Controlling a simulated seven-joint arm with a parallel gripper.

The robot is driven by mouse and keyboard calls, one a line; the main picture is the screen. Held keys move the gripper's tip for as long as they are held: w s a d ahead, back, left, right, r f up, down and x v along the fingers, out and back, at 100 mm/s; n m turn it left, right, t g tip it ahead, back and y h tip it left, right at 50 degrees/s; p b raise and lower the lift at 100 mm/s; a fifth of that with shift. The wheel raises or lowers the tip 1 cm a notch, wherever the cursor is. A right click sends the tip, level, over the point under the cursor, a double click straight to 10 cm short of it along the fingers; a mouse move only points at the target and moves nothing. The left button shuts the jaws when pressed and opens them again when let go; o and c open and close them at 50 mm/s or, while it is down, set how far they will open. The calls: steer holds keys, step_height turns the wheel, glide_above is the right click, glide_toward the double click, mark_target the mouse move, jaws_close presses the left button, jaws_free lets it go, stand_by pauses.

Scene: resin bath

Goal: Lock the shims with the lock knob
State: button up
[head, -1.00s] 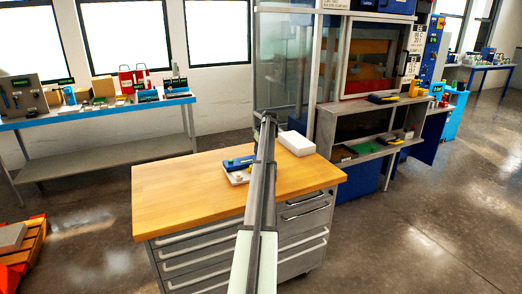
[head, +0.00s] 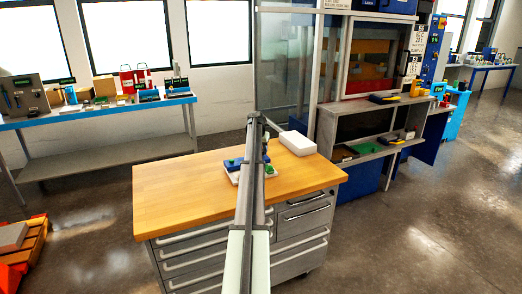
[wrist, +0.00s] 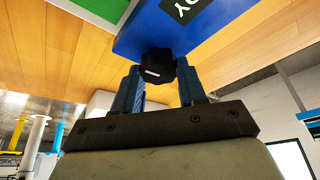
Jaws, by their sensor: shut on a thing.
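In the wrist view, a black lock knob (wrist: 158,65) with a white mark sits at the edge of a blue block (wrist: 205,22) with a dark label. My gripper (wrist: 160,75) is shut on this knob, one finger on each side. A green piece (wrist: 103,8) with a pale edge shows at the upper left. In the head view, the blue fixture (head: 233,163) stands on a white base on the wooden bench top, partly hidden by my arm. The fingers are hidden there too. I cannot make out the shims.
A white box (head: 298,143) lies on the wooden bench top (head: 180,195), right of the fixture. The left and front of the top are clear. A blue-edged table (head: 100,112) with tools stands behind left. A cabinet with shelves (head: 365,150) stands behind right.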

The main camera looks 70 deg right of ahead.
steer(key=shift+m, duration=0.6)
steer(key=o, duration=1.1)
steer(key=shift+c, duration=0.2)
steer(key=v, duration=1.4)
steer(key=shift+w, duration=0.25)
steer(key=shift+d+f, duration=0.1)
